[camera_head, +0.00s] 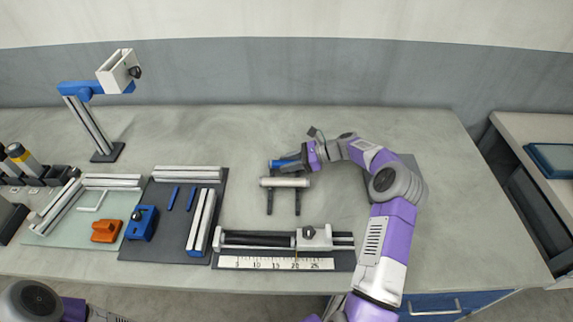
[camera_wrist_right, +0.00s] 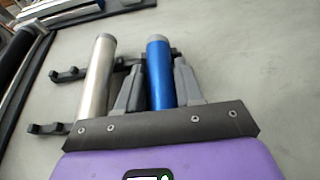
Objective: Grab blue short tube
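The blue short tube (camera_wrist_right: 159,75) lies between the two fingers of my right gripper (camera_wrist_right: 158,80) in the right wrist view, with a finger close against each side. In the head view the blue tube (camera_head: 281,163) shows at the fingertips of my right gripper (camera_head: 300,158), just beyond a silver tube (camera_head: 285,182). The gripper looks shut on the blue tube; part of the tube is hidden behind the gripper. I cannot tell whether it is clear of its support. My left gripper is not in view; only part of my left arm shows at the lower left.
The silver tube lies on a dark two-armed rack (camera_head: 270,203). A slide fixture (camera_head: 312,238) with a ruler (camera_head: 277,263) stands in front. Left are a dark mat (camera_head: 172,225) with bars and a blue block (camera_head: 141,223), and a lamp-like stand (camera_head: 92,125). The back centre table is clear.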

